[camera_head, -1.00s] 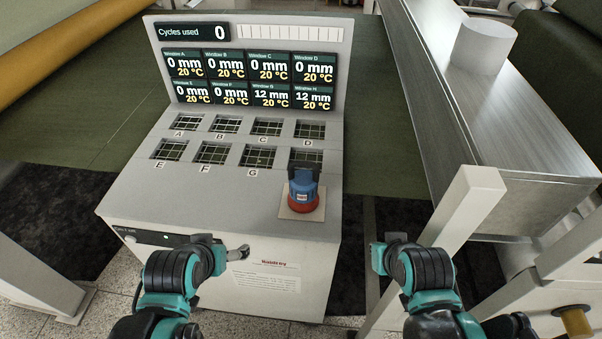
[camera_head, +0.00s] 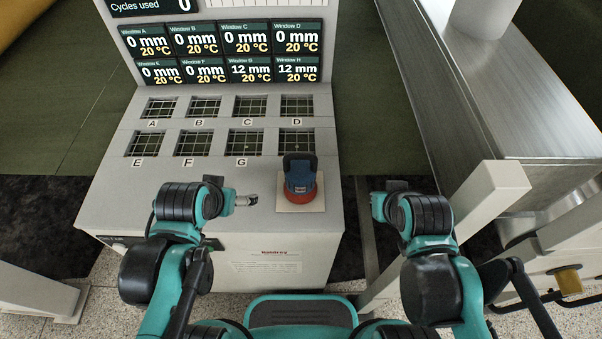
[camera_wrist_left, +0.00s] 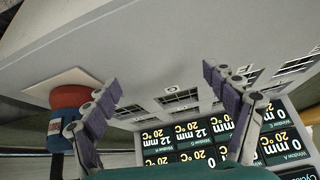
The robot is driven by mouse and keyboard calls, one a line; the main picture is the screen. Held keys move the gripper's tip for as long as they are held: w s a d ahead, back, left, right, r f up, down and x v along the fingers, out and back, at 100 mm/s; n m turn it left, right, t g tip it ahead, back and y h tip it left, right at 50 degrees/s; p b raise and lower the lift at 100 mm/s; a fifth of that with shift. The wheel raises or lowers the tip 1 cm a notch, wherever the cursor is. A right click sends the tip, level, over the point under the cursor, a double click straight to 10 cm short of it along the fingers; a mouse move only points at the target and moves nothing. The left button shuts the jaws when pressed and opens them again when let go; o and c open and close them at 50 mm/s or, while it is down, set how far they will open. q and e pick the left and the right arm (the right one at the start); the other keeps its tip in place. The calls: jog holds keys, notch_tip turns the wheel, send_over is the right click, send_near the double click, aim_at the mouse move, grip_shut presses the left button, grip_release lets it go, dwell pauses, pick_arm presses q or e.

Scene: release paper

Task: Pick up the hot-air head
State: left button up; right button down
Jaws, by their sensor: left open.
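The hot-air head (camera_head: 299,183), blue with a red base and a dark handle, stands upright on a square beige pad (camera_head: 313,206) at the front right of the console top. It also shows at the left edge of the left wrist view (camera_wrist_left: 68,98), partly behind a finger. My left gripper (camera_head: 251,200) is open and empty, a short way left of the head and apart from it. Its two spread fingers show in the left wrist view (camera_wrist_left: 165,100). My right gripper (camera_head: 376,207) is right of the console, apart from the head; its fingers are not clear.
The console top (camera_head: 130,205) has two rows of gridded windows behind the head. A display panel (camera_head: 225,52) rises at the back. A metal beam (camera_head: 480,110) and a pale post (camera_head: 480,205) stand to the right. The console top's front left is clear.

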aim_at(299, 154)
pick_arm(q)
jog(key=shift+w+d+r+m+p, duration=0.35)
jog(key=shift+d+r+m+p, duration=0.05)
jog(key=shift+r+p, duration=0.1)
jog(key=w+d+r+m+g+p, duration=0.1)
jog(key=d+r+m+g+p, duration=0.1)
jog(key=d+m+p, duration=0.2)
jog(key=w+d+r+m+g+p, duration=0.1)
jog(key=d+r+m+g+p, duration=0.1)
jog(key=d+p, duration=0.4)
jog(key=w+d+r+m+g+p, duration=0.2)
jog(key=d+r+m+p, duration=0.2)
jog(key=m+p, duration=0.2)
jog(key=shift+d+m, duration=0.4)
jog(key=shift+m, duration=0.1)
jog(key=shift+d+m+g, duration=0.3)
jog(key=shift+d, duration=0.05)
jog(key=shift+s+d+f, duration=0.1)
jog(key=shift+d+f, duration=0.05)
notch_tip(299, 154, down, 8)
jog(key=shift+r+b, duration=0.1)
jog(key=shift+b, duration=1)
jog(key=c, duration=2)
jog(key=shift+o, duration=0.2)
jog(key=shift+r, duration=0.1)
grip_shut()
